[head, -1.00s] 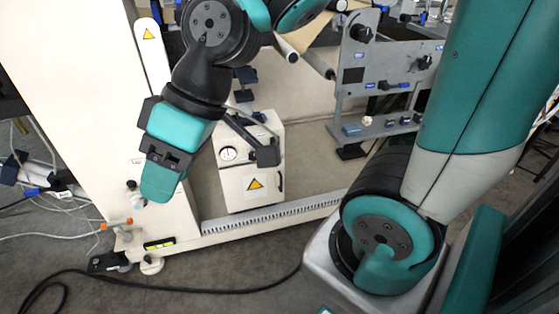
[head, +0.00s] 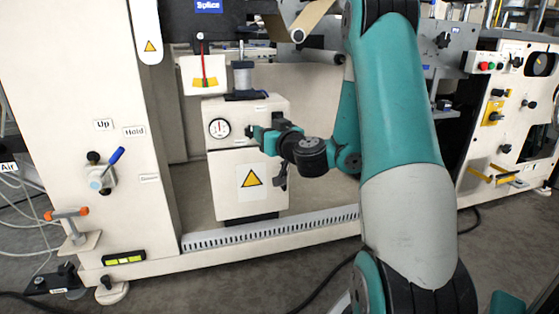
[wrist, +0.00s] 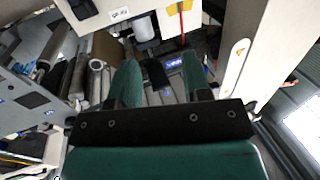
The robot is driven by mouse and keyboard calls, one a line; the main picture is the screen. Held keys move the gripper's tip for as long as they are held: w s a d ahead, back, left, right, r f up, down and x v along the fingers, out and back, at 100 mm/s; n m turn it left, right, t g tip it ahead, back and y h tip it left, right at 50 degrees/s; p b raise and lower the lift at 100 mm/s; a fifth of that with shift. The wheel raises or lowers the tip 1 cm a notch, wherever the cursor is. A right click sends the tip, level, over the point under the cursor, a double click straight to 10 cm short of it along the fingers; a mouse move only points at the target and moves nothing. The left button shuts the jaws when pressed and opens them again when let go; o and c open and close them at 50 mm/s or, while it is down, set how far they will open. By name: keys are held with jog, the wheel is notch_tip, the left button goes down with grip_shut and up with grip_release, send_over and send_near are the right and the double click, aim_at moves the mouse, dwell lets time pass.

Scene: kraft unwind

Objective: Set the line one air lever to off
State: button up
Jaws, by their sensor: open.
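A lever with a blue handle (head: 113,158) sits on the left machine panel, beside labels reading "Up" and "Hold". Below it, an orange-handled lever (head: 66,213) stands on a small bracket at the panel's lower left edge. An "Air" label (head: 8,167) shows at the far left edge. I cannot read which lever is line one's. My gripper (head: 255,133) is in front of the white cabinet, well right of both levers. In the wrist view, its two teal fingers (wrist: 160,68) are apart with nothing between them.
The white cabinet (head: 245,190) with a gauge and warning sign stands close behind my gripper. A slotted base rail (head: 270,234) runs along the floor. Pale hoses (head: 35,195) hang at the far left. The floor before the left panel is largely clear.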

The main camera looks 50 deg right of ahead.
jog(key=s+d+f+m+g+h+b, duration=0.2)
jog(key=s+d+f+m+h+b, duration=0.1)
jog(key=d+f+h, duration=0.3)
jog(key=shift+y, duration=0.5)
jog(key=shift+s+d+f+p+x, duration=0.1)
jog(key=shift+d+p+x, duration=0.1)
jog(key=shift+p+x, duration=3.35)
jog(key=shift+s+d+f+p+x, duration=0.1)
jog(key=shift+s+d+p+x, duration=0.1)
jog(key=shift+p+x, duration=3.3)
jog(key=shift+s+d+f+p+x, duration=0.15)
jog(key=shift+p+x, duration=1.65)
jog(key=shift+p, duration=3.4)
jog(key=shift+w, duration=0.1)
jog(key=shift+c, duration=0.4)
grip_shut()
